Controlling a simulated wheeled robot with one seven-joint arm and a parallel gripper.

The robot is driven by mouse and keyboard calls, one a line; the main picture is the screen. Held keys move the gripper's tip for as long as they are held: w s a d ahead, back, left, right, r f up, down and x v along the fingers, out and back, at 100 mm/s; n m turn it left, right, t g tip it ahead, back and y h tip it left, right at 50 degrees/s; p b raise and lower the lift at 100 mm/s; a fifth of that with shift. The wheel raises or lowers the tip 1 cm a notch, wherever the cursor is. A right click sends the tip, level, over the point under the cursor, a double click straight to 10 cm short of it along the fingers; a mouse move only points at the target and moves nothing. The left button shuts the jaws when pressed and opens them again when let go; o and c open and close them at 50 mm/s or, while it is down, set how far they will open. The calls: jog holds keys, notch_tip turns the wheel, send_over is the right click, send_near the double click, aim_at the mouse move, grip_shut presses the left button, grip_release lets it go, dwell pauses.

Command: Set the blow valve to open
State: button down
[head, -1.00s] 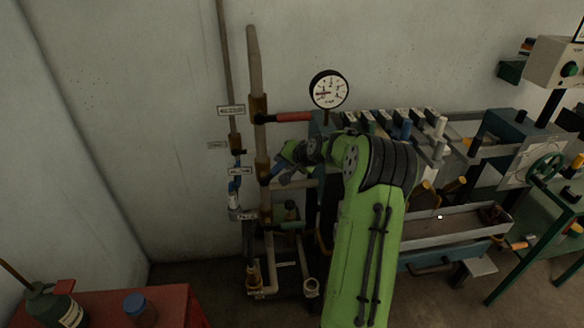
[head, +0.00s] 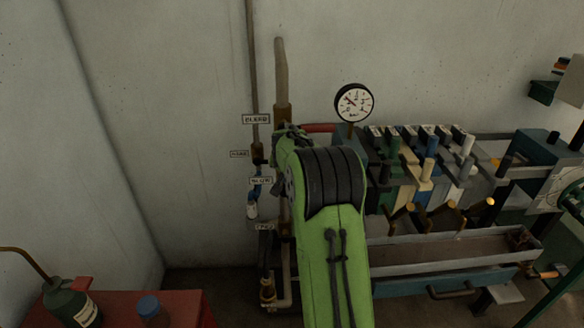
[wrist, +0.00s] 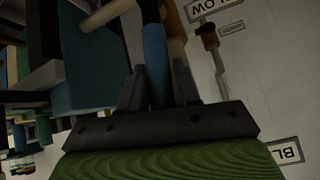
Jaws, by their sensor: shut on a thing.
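The blow valve's blue lever handle (wrist: 155,60) stands between the dark fingers of my gripper (wrist: 158,88) in the wrist view, and the fingers are shut on it. There the handle runs nearly in line with a brown and pale pipe (wrist: 176,35) close beside it. In the head view the BLOW label (head: 261,181) is on the left of the pipes. My green arm hides the valve body and most of the gripper there, so I cannot tell the lever's exact angle.
The BLEED label (head: 256,119) and FEED label (head: 265,227) mark neighbouring valves above and below. A red bleed handle (head: 320,128) and a round gauge (head: 354,103) are close above my arm. A row of blocks and levers (head: 425,165) stands right. Wall space at left is clear.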

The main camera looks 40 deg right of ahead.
dwell(0.3)
jog(key=c, duration=0.9)
grip_release()
jog(key=v, duration=1.5)
jog(key=shift+s+a+r+b, duration=0.15)
jog(key=shift+a+b, duration=0.15)
